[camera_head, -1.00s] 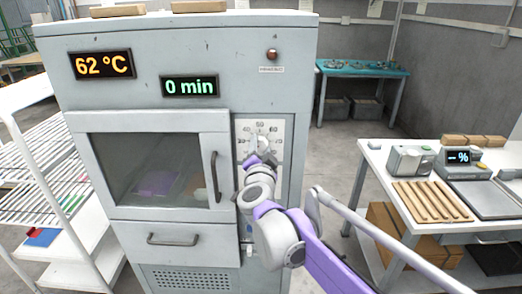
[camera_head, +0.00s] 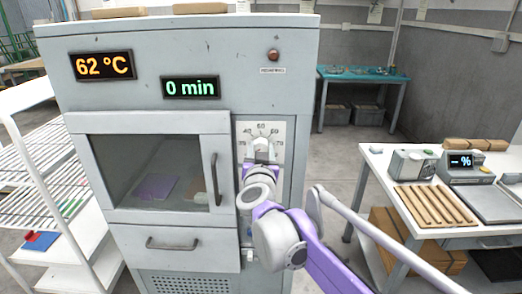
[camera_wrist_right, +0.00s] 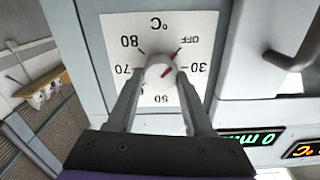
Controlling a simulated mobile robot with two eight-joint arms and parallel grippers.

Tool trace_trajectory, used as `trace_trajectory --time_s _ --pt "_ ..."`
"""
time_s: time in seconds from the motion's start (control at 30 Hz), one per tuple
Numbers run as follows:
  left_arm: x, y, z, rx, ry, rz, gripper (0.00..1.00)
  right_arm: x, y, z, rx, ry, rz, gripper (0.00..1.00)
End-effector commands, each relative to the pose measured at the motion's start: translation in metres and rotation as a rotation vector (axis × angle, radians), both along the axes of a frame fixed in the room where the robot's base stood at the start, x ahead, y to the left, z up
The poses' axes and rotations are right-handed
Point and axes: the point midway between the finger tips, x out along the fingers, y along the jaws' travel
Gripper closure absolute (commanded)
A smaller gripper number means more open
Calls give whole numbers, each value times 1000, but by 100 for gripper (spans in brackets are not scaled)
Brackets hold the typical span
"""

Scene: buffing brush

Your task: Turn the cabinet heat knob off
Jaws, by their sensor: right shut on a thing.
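The grey cabinet (camera_head: 230,50) has a white heat dial plate (camera_head: 275,128) right of its door. In the right wrist view the dial (camera_wrist_right: 208,90) appears upside down, with numbers and OFF. The round pale knob (camera_wrist_right: 158,70) sits at its centre. A red mark on the knob slants up and right, towards the OFF side. My right gripper (camera_wrist_right: 160,78) is shut on the knob, one finger on each side. In the head view the gripper (camera_head: 262,150) covers the lower dial. The left gripper is out of view.
The cabinet door handle (camera_head: 216,178) is close left of my right gripper. Displays read 62 °C (camera_head: 103,65) and 0 min (camera_head: 190,87). A white table (camera_head: 376,158) with wooden strips stands at right, a wire rack (camera_head: 40,180) at left.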

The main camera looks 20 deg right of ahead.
Motion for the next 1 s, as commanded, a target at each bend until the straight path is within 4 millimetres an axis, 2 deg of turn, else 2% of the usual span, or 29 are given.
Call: trace_trajectory --time_s 0.53,0.57,0.7,1.0 --pt "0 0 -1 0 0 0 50 0 0 -1 -21 7 1 100" --pt "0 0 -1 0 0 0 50 0 0 -1 -22 7 1 44" --pt "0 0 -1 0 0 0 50 0 0 0 -21 7 1 19" --pt "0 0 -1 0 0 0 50 -1 1 0 -20 6 1 19"
